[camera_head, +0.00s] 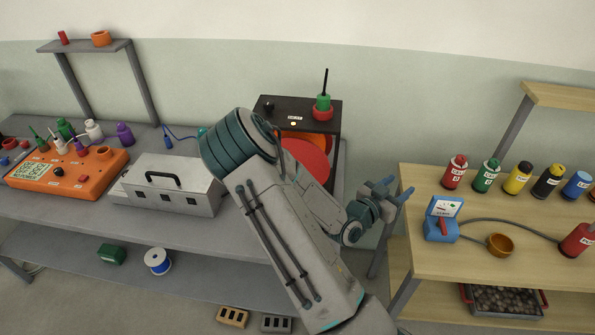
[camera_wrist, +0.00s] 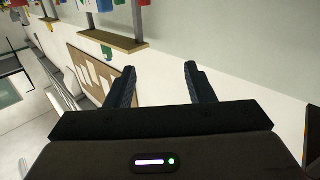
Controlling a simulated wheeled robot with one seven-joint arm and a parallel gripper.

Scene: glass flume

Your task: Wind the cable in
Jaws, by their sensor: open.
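I cannot tell which cable the task means. A grey cable (camera_head: 520,226) lies on the right wooden table, running from a blue meter box (camera_head: 441,219) towards a red bottle (camera_head: 578,240). A thin blue cable (camera_head: 183,137) lies at the back of the left grey bench. A dark cabinet (camera_head: 300,104) stands behind my arm, with a red round part (camera_head: 308,160) in its front, partly hidden by the arm. My gripper (camera_head: 398,187) is open and empty, in the air left of the wooden table. Its two fingers also show apart in the wrist view (camera_wrist: 160,82).
The left bench holds an orange instrument (camera_head: 65,174), a grey metal case (camera_head: 168,186) and small bottles. A blue-and-white spool (camera_head: 158,261) sits on its lower shelf. Several coloured bottles line the wooden table's back; a brown bowl (camera_head: 500,244) stands before them.

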